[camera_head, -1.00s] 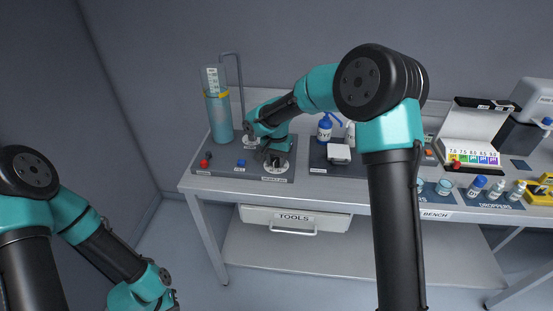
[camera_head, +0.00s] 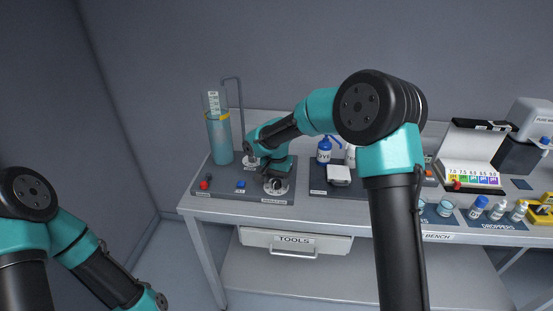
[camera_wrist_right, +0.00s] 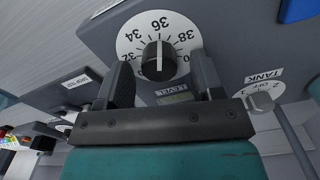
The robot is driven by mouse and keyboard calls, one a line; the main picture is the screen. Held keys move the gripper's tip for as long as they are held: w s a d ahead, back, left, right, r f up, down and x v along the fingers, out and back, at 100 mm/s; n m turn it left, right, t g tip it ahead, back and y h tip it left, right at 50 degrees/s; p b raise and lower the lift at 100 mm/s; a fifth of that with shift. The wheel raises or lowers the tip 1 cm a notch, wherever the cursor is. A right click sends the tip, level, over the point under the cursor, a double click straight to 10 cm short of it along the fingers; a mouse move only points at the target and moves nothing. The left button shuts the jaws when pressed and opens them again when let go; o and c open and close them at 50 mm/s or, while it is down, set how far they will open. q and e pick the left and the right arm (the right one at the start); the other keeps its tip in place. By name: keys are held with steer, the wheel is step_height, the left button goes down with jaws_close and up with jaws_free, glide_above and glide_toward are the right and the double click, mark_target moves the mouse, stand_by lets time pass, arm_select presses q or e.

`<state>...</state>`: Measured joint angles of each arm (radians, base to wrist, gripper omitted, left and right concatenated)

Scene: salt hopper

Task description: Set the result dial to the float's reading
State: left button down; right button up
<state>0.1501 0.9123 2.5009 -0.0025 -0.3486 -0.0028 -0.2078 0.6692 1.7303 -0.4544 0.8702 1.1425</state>
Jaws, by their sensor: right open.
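The result dial is a white disc with a black knob (camera_head: 277,186) on the dark panel at the left of the bench. In the right wrist view the dial face (camera_wrist_right: 130,38) carries numbers such as 34, 36 and 38, and the white line on its knob (camera_wrist_right: 158,60) points near 36. My right gripper (camera_wrist_right: 164,82) is open, its fingers on either side of the knob; contact is not clear. The clear cylinder (camera_head: 220,140) holds blue-green liquid, a yellow ring (camera_head: 218,116) and a white scale (camera_head: 213,102). The scale's figures are too small to read. My left gripper is out of view.
The TANK knob (camera_wrist_right: 262,102) is beside the dial. A red button (camera_head: 204,184) and a blue button (camera_head: 240,184) are on the same panel. A blue dye bottle (camera_head: 324,151) stands to the right. A tools drawer (camera_head: 294,243) is below the bench top.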

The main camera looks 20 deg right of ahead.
mark_target(277, 181)
step_height(277, 181, up, 17)
stand_by(0.5)
steer(key=shift+f, duration=0.1)
